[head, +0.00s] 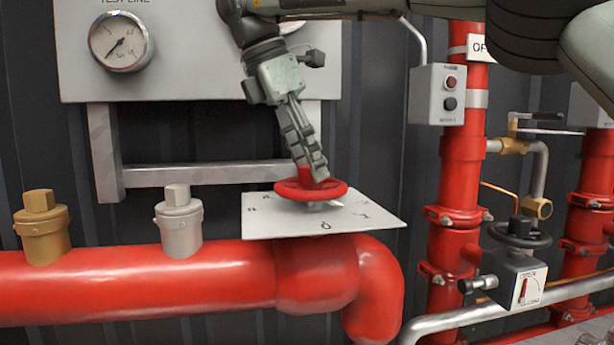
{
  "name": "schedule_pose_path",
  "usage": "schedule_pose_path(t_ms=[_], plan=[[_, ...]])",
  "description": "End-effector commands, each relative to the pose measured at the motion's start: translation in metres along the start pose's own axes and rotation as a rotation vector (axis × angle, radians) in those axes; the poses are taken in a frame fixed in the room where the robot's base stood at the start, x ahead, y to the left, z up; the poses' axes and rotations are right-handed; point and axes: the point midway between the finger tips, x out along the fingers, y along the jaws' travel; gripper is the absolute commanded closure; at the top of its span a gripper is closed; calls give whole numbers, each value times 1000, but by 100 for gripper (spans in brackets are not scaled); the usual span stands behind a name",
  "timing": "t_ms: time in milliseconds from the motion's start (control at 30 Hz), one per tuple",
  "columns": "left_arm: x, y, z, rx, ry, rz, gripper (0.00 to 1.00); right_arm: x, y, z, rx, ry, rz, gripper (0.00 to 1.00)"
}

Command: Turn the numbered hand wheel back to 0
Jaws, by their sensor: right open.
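The red hand wheel (311,190) lies flat over a pale square plate (285,222) on top of the large red pipe. Dark marks stand around the wheel on the plate; they are too small and slanted to read surely. My right gripper (318,172) comes down from above, with its fingers at the wheel's hub and far rim. It is open. Its fingers overlap in this view, so I cannot tell whether they touch the wheel. The fingers hide part of the wheel's middle. My left gripper is not in view.
A brass capped fitting (42,228) and a silver one (179,222) stand on the red pipe (150,285) to the left. A gauge (121,41) sits on the panel behind. A button box (437,95) and a black-wheeled valve (520,233) are at right.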

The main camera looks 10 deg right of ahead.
Motion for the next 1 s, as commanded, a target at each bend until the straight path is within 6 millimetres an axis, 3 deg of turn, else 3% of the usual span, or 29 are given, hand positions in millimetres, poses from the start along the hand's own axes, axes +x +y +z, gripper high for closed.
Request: schedule_pose_path(t_ms=[233,400,667,1000], plan=[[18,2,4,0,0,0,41,4,-2,0,-227,2,96,53],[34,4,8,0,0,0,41,4,-4,1,-554,4,235,53],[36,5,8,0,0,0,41,1,-4,3,-789,2,328,53],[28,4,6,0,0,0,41,0,-5,7,-1322,5,551,53]])
